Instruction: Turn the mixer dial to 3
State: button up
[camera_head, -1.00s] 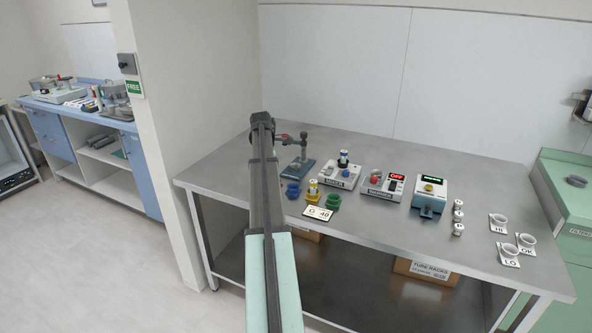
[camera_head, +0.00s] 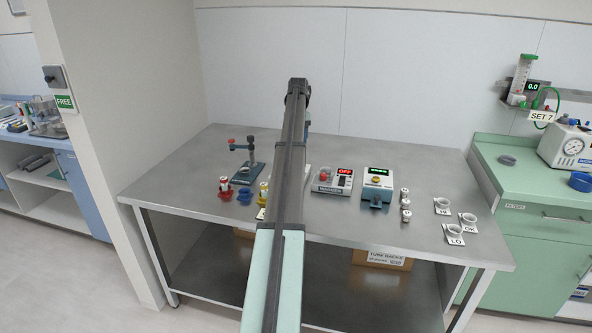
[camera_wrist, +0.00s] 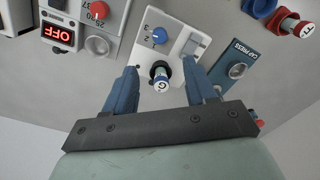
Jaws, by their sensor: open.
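The mixer's white body (camera_wrist: 178,50) is near the top centre of the wrist view. Its blue dial (camera_wrist: 159,36) has small numbers beside it; I cannot tell which one it points to. A white-capped vial marked G (camera_wrist: 161,80) stands in the mixer's dark socket, close to my gripper. My gripper (camera_wrist: 161,70) is open, with its blue fingers either side of the vial in the picture and the dial beyond the fingertips. I cannot tell whether it touches anything. In the head view my arm hides nearly all of the mixer and my gripper.
Beside the mixer is a device with a red dial and OFF display (camera_head: 333,180). A teal device with a green display (camera_head: 377,185) stands farther right. A red-and-white vial (camera_head: 224,184), a blue cup (camera_head: 245,195) and a press stand (camera_head: 246,165) are left on the steel table (camera_head: 430,180).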

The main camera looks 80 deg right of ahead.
notch_tip(320, 180, down, 14)
jog(key=shift+w+a+r, duration=0.1)
jog(key=shift+r, duration=0.05)
dwell(0.5)
grip_shut()
jog(key=shift+m, duration=0.8)
grip_release()
dwell(0.3)
